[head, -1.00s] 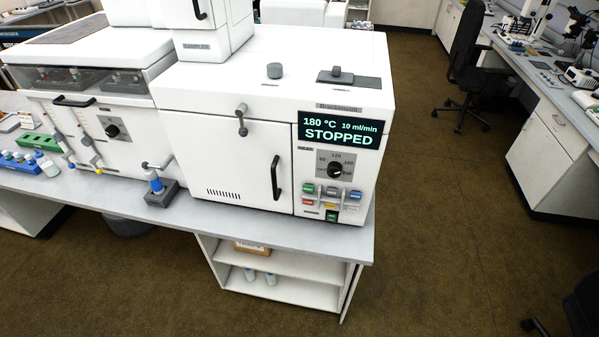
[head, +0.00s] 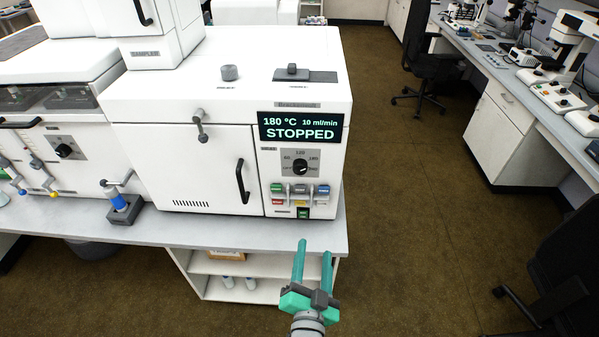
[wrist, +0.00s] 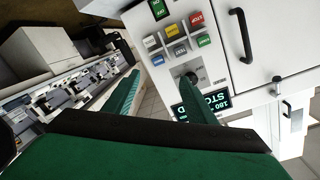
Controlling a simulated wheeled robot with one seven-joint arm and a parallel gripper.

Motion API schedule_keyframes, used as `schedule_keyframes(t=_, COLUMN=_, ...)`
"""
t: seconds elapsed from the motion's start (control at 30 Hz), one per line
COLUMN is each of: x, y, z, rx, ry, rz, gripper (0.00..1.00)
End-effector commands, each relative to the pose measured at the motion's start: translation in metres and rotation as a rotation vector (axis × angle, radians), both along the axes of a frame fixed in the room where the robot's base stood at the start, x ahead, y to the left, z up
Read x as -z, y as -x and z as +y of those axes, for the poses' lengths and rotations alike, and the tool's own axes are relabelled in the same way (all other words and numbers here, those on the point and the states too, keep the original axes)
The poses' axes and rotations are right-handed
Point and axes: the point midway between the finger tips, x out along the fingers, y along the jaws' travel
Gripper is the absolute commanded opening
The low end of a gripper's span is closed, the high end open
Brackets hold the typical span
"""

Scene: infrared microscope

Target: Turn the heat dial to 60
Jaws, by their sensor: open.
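The heat dial (head: 300,166) is a black knob on a grey plate with numbers around it, on the front right of the white machine (head: 190,150). The display (head: 300,126) above it reads 180 °C, 10 ml/min, STOPPED. The knob's exact pointer direction is too small to tell. My gripper (head: 314,250), with green fingers, is open and empty, below the dial and in front of the bench edge in the head view. In the wrist view the dial (wrist: 191,77) is partly hidden behind one finger of my gripper (wrist: 162,80).
Coloured buttons (head: 300,190) sit just below the dial, with a green switch (head: 304,212) under them. A black door handle (head: 242,181) stands out left of the dial. The bench edge (head: 250,243) is below. Floor (head: 400,230) to the right is clear.

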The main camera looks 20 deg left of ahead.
Motion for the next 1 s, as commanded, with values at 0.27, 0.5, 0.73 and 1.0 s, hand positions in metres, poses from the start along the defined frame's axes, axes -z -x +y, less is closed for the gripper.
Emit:
schedule_keyframes(t=0.27, x=-0.067, y=-0.058, z=0.052, rx=-0.044, ry=-0.195, rz=-0.006, gripper=0.51)
schedule_keyframes(t=0.5, x=-0.093, y=-0.076, z=0.069, rx=-0.055, ry=-0.273, rz=0.001, gripper=0.51)
schedule_keyframes(t=0.73, x=-0.095, y=-0.094, z=0.073, rx=-0.053, ry=-0.280, rz=0.003, gripper=0.51)
schedule_keyframes(t=1.0, x=-0.095, y=-0.139, z=0.087, rx=-0.054, ry=-0.278, rz=0.003, gripper=0.51)
